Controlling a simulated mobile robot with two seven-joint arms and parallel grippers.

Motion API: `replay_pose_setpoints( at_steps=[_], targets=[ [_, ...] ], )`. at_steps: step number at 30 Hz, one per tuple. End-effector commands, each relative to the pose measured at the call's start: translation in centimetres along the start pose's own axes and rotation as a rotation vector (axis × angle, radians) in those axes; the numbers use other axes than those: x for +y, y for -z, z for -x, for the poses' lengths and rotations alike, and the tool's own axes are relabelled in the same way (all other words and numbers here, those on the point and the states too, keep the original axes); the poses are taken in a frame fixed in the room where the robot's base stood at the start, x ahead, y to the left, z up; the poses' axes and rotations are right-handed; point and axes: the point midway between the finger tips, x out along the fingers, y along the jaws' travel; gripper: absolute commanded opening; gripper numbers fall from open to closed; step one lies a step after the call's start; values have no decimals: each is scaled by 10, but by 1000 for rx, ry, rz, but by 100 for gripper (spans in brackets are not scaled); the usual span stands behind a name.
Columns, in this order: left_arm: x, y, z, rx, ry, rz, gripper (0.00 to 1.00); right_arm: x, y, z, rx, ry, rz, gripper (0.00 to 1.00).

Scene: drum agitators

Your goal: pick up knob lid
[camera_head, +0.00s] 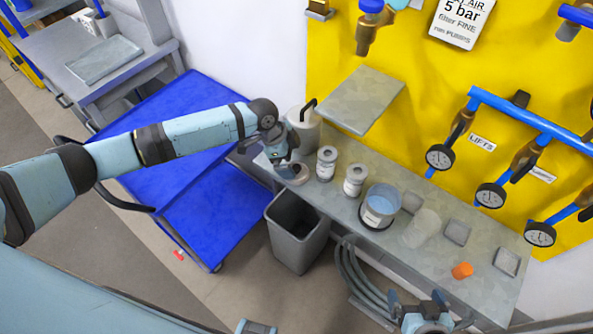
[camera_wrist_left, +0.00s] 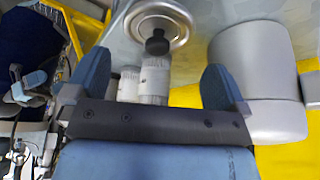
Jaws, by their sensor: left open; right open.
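The knob lid (camera_wrist_left: 155,22) is a round metallic disc with a black knob (camera_wrist_left: 157,42) at its middle, at the top of the left wrist view. In the head view the lid (camera_head: 296,180) lies at the left end of the grey bench, partly hidden under my left gripper (camera_head: 285,163). In the left wrist view the two blue fingers of my left gripper (camera_wrist_left: 158,80) stand wide apart, with the knob between and beyond them, not touched. My right gripper (camera_head: 428,300) is open and empty near the bench's front edge at the lower right.
Two small labelled jars (camera_head: 326,163) (camera_head: 355,183) stand right of the lid; a grey canister (camera_head: 303,130) stands behind it. Further right are an open can (camera_head: 380,205), a clear cup (camera_head: 421,228) and an orange piece (camera_head: 461,270). A bin (camera_head: 298,235) stands in front of the bench.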

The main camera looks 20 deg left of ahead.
Motion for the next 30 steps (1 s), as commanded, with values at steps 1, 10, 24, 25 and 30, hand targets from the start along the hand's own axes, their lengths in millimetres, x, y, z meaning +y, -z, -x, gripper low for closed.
replay_pose_setpoints(
  at_steps=[1,10,24,25,30],
  targets=[
    [2,0,-6,-2,-3,1,100,0,5,3,1,-1,0,100],
    [3,-2,-41,0,-1,1,100,1,10,6,5,-4,-1,100],
    [3,-3,-42,0,-1,1,63,0,8,6,0,-4,-2,100],
    [3,-3,-42,0,-1,1,63,0,8,6,0,-4,-2,100],
    [3,-3,-42,0,0,1,63,0,8,6,0,-4,-2,100]
  ],
)
